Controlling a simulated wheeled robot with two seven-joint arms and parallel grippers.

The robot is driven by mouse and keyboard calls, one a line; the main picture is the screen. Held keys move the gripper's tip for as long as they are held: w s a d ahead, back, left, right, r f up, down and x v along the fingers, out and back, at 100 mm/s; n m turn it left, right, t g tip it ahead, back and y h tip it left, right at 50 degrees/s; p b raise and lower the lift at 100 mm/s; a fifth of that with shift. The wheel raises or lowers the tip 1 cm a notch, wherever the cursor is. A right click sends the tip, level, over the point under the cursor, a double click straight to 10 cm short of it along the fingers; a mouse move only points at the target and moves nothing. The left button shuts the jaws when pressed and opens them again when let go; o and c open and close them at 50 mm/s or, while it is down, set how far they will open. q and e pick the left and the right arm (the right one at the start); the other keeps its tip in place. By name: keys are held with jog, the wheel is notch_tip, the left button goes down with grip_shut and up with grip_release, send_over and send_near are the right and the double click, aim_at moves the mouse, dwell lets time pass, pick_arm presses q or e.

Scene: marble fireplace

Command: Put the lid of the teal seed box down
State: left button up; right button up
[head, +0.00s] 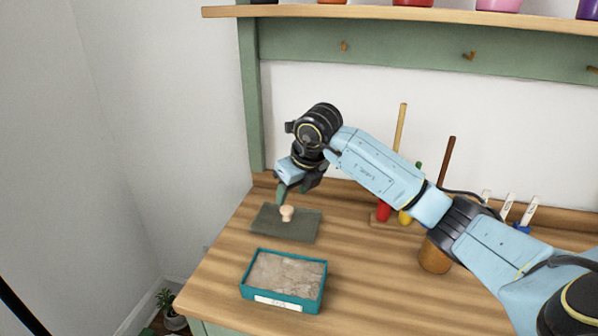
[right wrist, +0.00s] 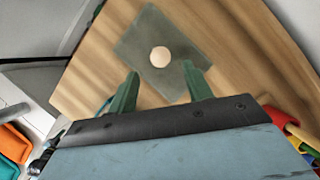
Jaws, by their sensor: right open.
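The lid (head: 297,229) is a flat grey-green rectangle with a pale round wooden knob (head: 287,213). It lies on the wooden bench top behind the teal seed box (head: 322,290), apart from it. The box is open on top, full of grey-brown soil, with a white label on its front. My right gripper (head: 281,196) is just behind and above the knob. In the right wrist view the lid (right wrist: 140,58) lies beyond the two green fingers (right wrist: 157,85), which are apart with nothing between them. My left gripper is not in view.
Red and yellow-handled tools (head: 383,211) stand at the back of the bench, beside a wooden pot (head: 435,257) under my right arm. White labels (head: 529,209) stand at the right. A shelf (head: 380,12) with coloured pots runs above. The bench's left edge is near the lid.

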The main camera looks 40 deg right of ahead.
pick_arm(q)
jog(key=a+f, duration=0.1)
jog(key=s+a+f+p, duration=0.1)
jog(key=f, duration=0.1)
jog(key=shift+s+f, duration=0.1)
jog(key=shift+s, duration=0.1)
pick_arm(e)
jog(key=v, duration=0.6)
jog(key=shift+r, duration=0.2)
jog(key=shift+s, duration=0.1)
